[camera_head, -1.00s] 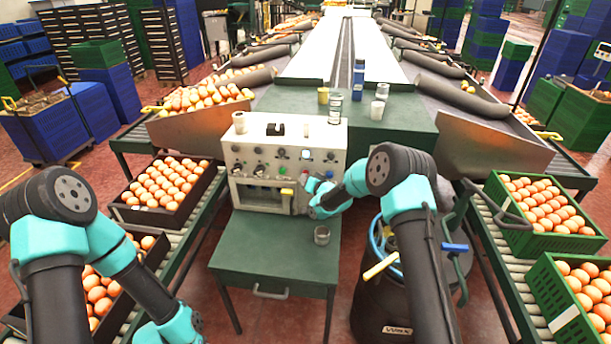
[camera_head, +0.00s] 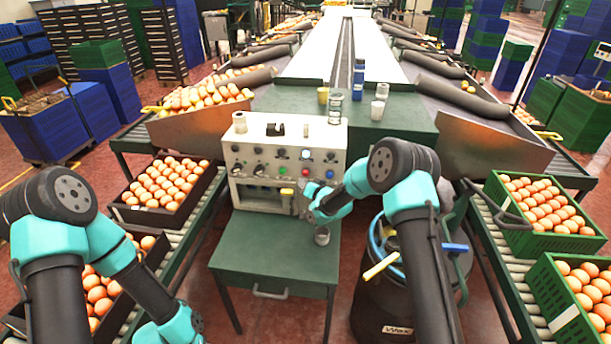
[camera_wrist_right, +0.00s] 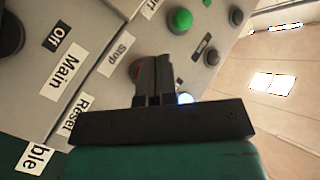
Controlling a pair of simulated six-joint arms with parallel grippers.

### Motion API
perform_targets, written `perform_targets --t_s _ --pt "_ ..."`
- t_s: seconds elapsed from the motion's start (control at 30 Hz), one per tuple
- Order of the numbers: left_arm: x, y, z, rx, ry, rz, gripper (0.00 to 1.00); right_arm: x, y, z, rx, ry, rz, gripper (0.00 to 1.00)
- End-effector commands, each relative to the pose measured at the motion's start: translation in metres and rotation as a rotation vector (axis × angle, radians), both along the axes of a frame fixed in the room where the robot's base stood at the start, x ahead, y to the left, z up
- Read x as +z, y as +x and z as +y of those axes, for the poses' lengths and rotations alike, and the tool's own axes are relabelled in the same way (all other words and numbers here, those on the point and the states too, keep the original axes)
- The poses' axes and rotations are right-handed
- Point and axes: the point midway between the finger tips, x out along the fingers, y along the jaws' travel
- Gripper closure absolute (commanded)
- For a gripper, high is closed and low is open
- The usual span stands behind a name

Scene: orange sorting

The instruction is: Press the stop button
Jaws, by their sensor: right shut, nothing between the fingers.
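The control panel (camera_head: 240,155) is a pale box with knobs and coloured buttons on the green stand. A red button (camera_head: 305,172) is on its front, in the lower right part. My right gripper (camera_head: 311,189) is close in front of the panel, just below the red button in the head view. In the right wrist view its fingers (camera_wrist_right: 152,80) are shut and empty. They point at the panel beside the "Stop" label (camera_wrist_right: 120,50) and partly cover a reddish button. I cannot tell whether they touch it. My left arm is at lower left, its fingertips out of view.
A green button (camera_wrist_right: 180,20) and a lit blue-white lamp (camera_wrist_right: 185,98) are near the right fingers. A small metal cup (camera_head: 322,236) stands on the green stand (camera_head: 270,255) below. Orange crates (camera_head: 550,215) line both sides. Bottles (camera_head: 358,80) stand behind the panel.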

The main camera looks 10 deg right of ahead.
Motion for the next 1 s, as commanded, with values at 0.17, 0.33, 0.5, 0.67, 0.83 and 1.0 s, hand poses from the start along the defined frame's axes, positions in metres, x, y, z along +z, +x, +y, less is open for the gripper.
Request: perform_targets --t_s 0.17,0.33,0.5,0.67,0.83,1.0 --pt "0.0 0.0 0.0 0.0 0.0 0.0 0.57 0.0 -0.014 0.004 0.0 0.0 0.0 1.0" --pt "0.0 0.0 0.0 0.0 0.0 0.0 0.57 0.0 -0.026 0.009 0.0 0.0 0.0 1.0" --pt "0.0 0.0 0.0 0.0 0.0 0.0 0.57 0.001 -0.037 0.012 0.001 0.0 -0.001 1.0" --pt "0.0 0.0 0.0 0.0 0.0 0.0 0.57 0.001 -0.038 0.012 -0.001 0.0 -0.002 1.0" --pt "0.0 0.0 0.0 0.0 0.0 0.0 0.57 0.0 -0.038 0.012 0.0 -0.001 -0.001 1.0" --pt "0.0 0.0 0.0 0.0 0.0 0.0 0.57 0.0 -0.038 0.012 0.0 -0.001 -0.001 1.0"
